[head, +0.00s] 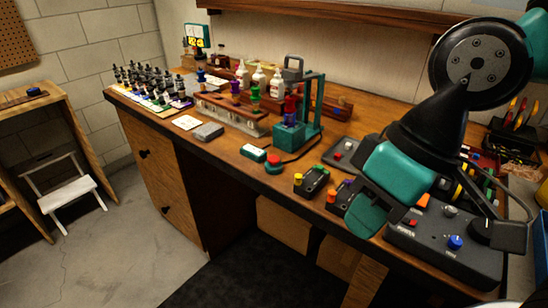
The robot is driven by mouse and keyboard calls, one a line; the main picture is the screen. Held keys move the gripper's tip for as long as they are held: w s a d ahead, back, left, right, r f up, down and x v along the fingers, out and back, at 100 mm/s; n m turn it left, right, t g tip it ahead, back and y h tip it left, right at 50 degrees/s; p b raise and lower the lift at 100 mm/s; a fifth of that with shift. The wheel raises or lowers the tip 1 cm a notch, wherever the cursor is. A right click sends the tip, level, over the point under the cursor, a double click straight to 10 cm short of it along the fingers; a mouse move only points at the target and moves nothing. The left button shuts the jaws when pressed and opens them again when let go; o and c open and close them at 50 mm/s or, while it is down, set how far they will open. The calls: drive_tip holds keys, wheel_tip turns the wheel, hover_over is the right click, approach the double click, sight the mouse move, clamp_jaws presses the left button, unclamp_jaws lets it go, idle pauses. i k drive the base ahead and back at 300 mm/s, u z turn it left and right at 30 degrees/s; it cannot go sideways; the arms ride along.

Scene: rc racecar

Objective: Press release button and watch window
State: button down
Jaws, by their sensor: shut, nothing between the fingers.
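A red dome button on a teal round base (274,161) sits near the front edge of the desk, about midway along it. I take it as the release button, but no label is legible. A teal upright stand (290,136) with a grey top is behind the button. My gripper (365,214) hangs over the desk's front right part, right of the button and apart from it. It is shut and empty; my wrist partly hides its fingers.
Small black units with yellow and orange knobs (312,181) stand between the button and my gripper. A dark control box with a blue knob (445,246) is at right. A lit screen (197,36) is far back.

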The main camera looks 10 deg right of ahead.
sight(273, 160)
drive_tip(key=k, duration=0.5)
drive_tip(key=u, duration=1.95)
drive_tip(key=i, duration=1.8)
drive_tip(key=z, duration=3)
